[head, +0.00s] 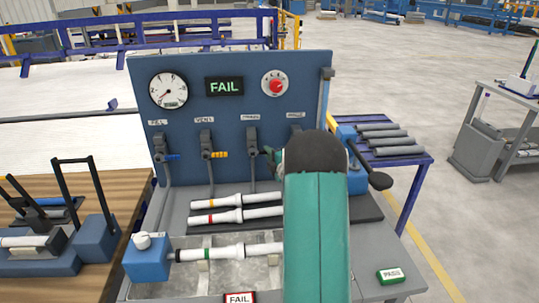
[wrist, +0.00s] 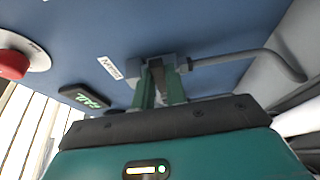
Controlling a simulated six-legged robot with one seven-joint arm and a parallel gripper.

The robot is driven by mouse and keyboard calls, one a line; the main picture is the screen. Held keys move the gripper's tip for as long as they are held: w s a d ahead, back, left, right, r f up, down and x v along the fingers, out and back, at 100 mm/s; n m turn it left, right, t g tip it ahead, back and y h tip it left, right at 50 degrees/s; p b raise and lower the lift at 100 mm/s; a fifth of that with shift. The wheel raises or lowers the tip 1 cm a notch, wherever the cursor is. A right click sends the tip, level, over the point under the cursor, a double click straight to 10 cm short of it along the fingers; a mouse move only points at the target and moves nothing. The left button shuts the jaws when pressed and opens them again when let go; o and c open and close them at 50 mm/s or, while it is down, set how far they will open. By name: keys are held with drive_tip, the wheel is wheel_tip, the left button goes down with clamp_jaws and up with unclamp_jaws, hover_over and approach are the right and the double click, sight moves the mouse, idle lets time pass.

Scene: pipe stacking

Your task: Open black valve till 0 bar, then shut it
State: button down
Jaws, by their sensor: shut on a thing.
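My gripper (wrist: 158,85) is shut on the dark handle (wrist: 156,66) of a grey valve on the blue panel. The valve body (wrist: 181,65) and its bent pipe show beside the fingers. In the head view my teal arm stands in front and hides most of the gripped handle, so its exact turn cannot be told. A round white pressure gauge (head: 168,90) is at the panel's upper left; its needle is too small to read surely.
The panel also holds a green-lit FAIL display (head: 224,87), a red knob (head: 277,86), a blue-handled valve (head: 160,148) and a yellow-handled valve (head: 207,146). White pipes (head: 217,217) lie on the bench below. A side table holds grey pipes (head: 384,134).

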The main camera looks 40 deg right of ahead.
drive_tip(key=shift+r, duration=0.1)
drive_tip(key=shift+w+a+r+n+g+h, duration=0.65)
drive_tip(key=shift+a+r+n+g, duration=0.3)
drive_tip(key=shift+n, duration=1.3)
drive_tip(key=shift+w+a+r+n+g+h, duration=0.65)
drive_tip(key=shift+r+n+g, duration=0.45)
drive_tip(key=shift+n, duration=1.1)
drive_tip(key=shift+w+a+r+n+g+h, duration=0.55)
drive_tip(key=shift+a+r+n+g, duration=0.5)
drive_tip(key=shift+n, duration=1.2)
drive_tip(key=shift+s+d+f, duration=0.1)
drive_tip(key=shift+f, duration=0.1)
drive_tip(key=c, duration=1.4)
unclamp_jaws()
drive_tip(key=shift+c, duration=0.2)
